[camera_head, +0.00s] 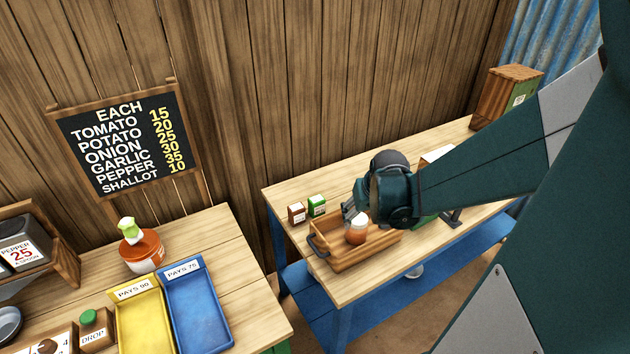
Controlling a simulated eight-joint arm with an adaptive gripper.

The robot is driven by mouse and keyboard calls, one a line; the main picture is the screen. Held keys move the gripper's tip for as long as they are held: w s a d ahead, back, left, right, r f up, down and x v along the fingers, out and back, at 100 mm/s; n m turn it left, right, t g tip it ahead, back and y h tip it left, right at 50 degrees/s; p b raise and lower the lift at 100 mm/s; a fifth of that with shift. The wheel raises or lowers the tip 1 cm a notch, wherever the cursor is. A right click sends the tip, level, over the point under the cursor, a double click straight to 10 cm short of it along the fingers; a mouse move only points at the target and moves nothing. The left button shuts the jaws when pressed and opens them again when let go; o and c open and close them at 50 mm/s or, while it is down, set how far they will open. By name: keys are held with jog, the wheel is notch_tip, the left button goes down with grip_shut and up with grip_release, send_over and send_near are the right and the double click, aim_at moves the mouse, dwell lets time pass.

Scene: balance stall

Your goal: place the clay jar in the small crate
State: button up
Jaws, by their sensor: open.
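The small crate (375,254) is a low wooden box with a dark handle, on the right-hand table. My gripper (352,212) is open at the jar's upper left, over the crate. The gripper and wrist hide part of the crate's back, and any contact with the jar cannot be told.
A brown box (297,213) and a green box (317,205) stand behind the crate's left end. A tall wooden box (505,95) stands at the far right. The left table holds an orange pot (142,252), a yellow tray (143,322) and a blue tray (198,308).

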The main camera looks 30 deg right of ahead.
jog(key=shift+a, duration=0.1)
jog(key=s+a+r+n+t, duration=0.1)
jog(key=s+a+r, duration=0.1)
jog(key=a+r, duration=0.3)
jog(key=s+a+r+n+t+y, duration=0.1)
jog(key=a+r, duration=0.4)
jog(key=a, duration=0.8)
jog(key=s+a+r+n+t, duration=0.1)
jog(key=s+a+r+n, duration=0.1)
jog(key=s+a+r, duration=0.3)
jog(key=a, duration=0.4)
jog(key=shift+r+n+y, duration=0.3)
jog(key=shift+r+y, duration=0.05)
jog(key=shift+y, duration=0.05)
jog(key=shift+f, duration=0.15)
jog(key=shift+f+b, duration=0.6)
jog(key=shift+b, duration=0.1)
